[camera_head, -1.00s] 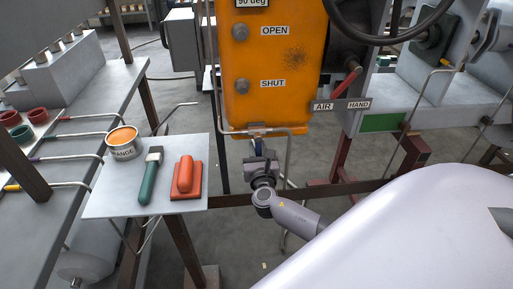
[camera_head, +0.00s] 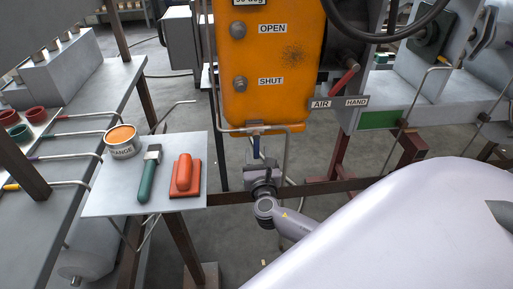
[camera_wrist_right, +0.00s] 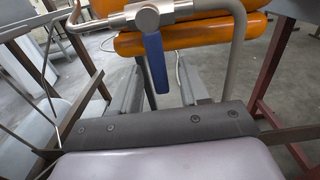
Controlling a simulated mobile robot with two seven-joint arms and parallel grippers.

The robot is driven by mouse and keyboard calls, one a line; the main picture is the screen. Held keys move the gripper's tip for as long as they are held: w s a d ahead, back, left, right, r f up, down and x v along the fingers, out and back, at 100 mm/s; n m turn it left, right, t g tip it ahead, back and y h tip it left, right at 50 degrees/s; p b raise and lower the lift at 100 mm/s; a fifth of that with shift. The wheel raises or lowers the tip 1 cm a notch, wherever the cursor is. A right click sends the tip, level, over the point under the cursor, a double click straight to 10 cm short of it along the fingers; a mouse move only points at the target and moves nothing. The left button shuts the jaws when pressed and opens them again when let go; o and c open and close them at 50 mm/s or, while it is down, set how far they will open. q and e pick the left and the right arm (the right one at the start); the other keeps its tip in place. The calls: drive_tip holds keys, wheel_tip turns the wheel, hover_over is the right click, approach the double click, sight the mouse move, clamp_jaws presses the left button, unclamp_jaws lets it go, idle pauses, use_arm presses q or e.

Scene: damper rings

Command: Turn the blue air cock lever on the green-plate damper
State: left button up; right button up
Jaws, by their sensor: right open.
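The blue air cock lever (camera_head: 256,147) hangs down below the orange housing (camera_head: 265,95), just above my right gripper. In the right wrist view the lever (camera_wrist_right: 155,62) points down from a metal valve body (camera_wrist_right: 147,18) on a pipe. My right gripper (camera_head: 258,167) is open under the lever, with nothing seen between its fingers; whether it touches the lever I cannot tell. A green plate (camera_head: 378,120) shows on the frame to the right of the housing. My left gripper is out of view.
A bent grey pipe (camera_head: 287,155) runs down close beside the lever. A red lever (camera_head: 346,78) sits by the AIR and HAND labels. A small table (camera_head: 103,200) at left holds an orange tin (camera_head: 122,144), a green-handled tool (camera_head: 149,178) and a red float (camera_head: 185,178).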

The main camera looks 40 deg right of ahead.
sight(257, 153)
drive_tip(key=shift+v, duration=1.8)
drive_tip(key=shift+f, duration=0.1)
drive_tip(key=s+a+f+m+g+y+p, duration=0.3)
drive_tip(key=s+a+f+m+g+y, duration=0.25)
drive_tip(key=s+a+f+m, duration=0.5)
drive_tip(key=s+a+r+m+y+p, duration=0.1)
drive_tip(key=s+a+r+m+y, duration=0.1)
drive_tip(key=m, duration=0.6)
drive_tip(key=s+a+r+m+y, duration=0.2)
drive_tip(key=s+m, duration=0.4)
drive_tip(key=m, duration=0.3)
drive_tip(key=shift+s+a+r+t+y+p, duration=0.25)
drive_tip(key=shift+s+a+t+y+p, duration=0.25)
drive_tip(key=shift+y, duration=0.45)
drive_tip(key=shift+w+g, duration=0.1)
drive_tip(key=shift+g, duration=0.15)
drive_tip(key=shift+c, duration=0.3)
